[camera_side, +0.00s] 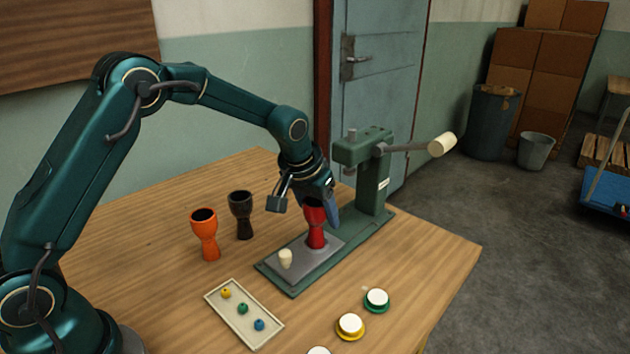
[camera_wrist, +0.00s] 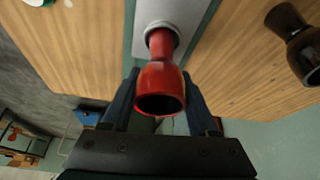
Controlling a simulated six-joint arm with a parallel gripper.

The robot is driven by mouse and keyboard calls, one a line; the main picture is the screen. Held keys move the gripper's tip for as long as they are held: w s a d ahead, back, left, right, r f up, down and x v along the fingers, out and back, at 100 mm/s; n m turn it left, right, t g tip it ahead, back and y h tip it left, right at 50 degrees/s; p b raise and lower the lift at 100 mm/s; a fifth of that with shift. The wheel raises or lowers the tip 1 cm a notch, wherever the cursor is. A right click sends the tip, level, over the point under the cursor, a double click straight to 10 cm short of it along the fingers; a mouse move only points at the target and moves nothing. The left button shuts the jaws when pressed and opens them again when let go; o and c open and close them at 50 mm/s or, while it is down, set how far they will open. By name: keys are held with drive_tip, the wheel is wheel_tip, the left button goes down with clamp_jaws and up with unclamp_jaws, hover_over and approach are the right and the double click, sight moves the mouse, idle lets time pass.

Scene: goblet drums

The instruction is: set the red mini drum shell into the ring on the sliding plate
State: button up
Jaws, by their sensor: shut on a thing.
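The red mini drum shell (camera_side: 316,228) is upright over the grey sliding plate (camera_side: 318,254) of the green press (camera_side: 372,180). My gripper (camera_side: 320,200) is shut on its upper cup from above. In the wrist view the red shell (camera_wrist: 161,85) lies between the two fingers of my gripper (camera_wrist: 160,105), its open mouth toward the camera. Its foot is at the pale ring (camera_wrist: 158,27) on the plate. I cannot tell whether the foot is fully seated in the ring or just above it.
An orange shell (camera_side: 206,235) and a dark shell (camera_side: 241,215) stand to the left. A tray (camera_side: 240,318) with small coloured pieces lies in front. White-topped discs (camera_side: 350,326) lie at the front right. A cream knob (camera_side: 286,259) stands on the plate. The press lever (camera_side: 410,147) reaches right.

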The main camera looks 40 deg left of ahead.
drive_tip(key=shift+f, duration=0.1)
drive_tip(key=o, duration=1.4)
drive_tip(key=shift+f, duration=0.1)
